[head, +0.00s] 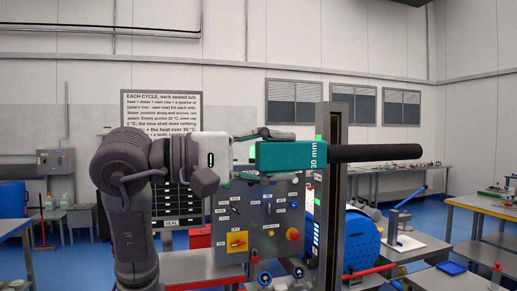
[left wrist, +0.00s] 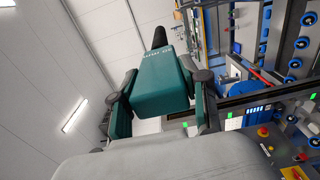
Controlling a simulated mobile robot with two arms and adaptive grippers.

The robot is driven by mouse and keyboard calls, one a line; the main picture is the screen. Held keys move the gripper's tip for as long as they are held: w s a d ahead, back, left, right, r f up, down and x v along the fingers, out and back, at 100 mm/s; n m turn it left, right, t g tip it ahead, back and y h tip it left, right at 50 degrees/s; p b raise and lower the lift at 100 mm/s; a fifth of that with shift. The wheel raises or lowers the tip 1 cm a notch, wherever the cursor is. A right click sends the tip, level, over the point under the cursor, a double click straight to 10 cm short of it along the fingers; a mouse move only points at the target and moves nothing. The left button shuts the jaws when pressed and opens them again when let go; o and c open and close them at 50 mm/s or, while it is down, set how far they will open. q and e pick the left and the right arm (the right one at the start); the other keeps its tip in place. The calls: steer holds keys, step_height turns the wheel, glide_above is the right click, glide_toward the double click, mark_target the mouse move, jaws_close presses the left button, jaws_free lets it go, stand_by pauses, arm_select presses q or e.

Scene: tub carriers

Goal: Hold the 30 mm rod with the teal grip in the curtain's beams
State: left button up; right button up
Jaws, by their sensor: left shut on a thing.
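My left gripper (head: 268,154) is shut on the teal grip (head: 285,157) marked "30 mm". The black rod (head: 385,153) sticks out of it to the right, level. In the head view the rod crosses in front of a dark upright post (head: 331,230) with green lights, which looks like part of the curtain. I cannot tell how far apart they are, or whether the rod is in the beams. In the left wrist view the fingers (left wrist: 162,95) clasp both sides of the teal grip (left wrist: 160,80), with the rod (left wrist: 159,38) pointing away. My right gripper is out of view.
A grey control panel (head: 256,222) with knobs and buttons stands below the grip. A blue round drum (head: 361,243) stands behind the post. Benches (head: 480,206) stand at the right. A sign (head: 160,112) hangs on the back wall. The air right of the rod's tip looks clear.

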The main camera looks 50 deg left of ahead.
mark_target(383, 152)
arm_select(q)
steer(key=p+x, duration=0.1)
steer(key=x, duration=0.2)
steer(key=shift+w+d+r, duration=0.1)
steer(key=shift+w+r, duration=0.05)
steer(key=shift+w, duration=0.1)
steer(key=p+x, duration=0.2)
steer(key=x, duration=0.1)
steer(key=shift+w, duration=0.2)
steer(key=p+x, duration=0.1)
steer(key=x, duration=0.2)
steer(key=shift+w+d, duration=0.1)
steer(key=shift+w, duration=0.05)
steer(key=p+x, duration=0.2)
steer(key=x, duration=0.3)
steer(key=shift+w+d, duration=0.15)
steer(key=shift+w, duration=0.25)
steer(key=shift+p+x, duration=0.55)
steer(key=shift+x, duration=1.35)
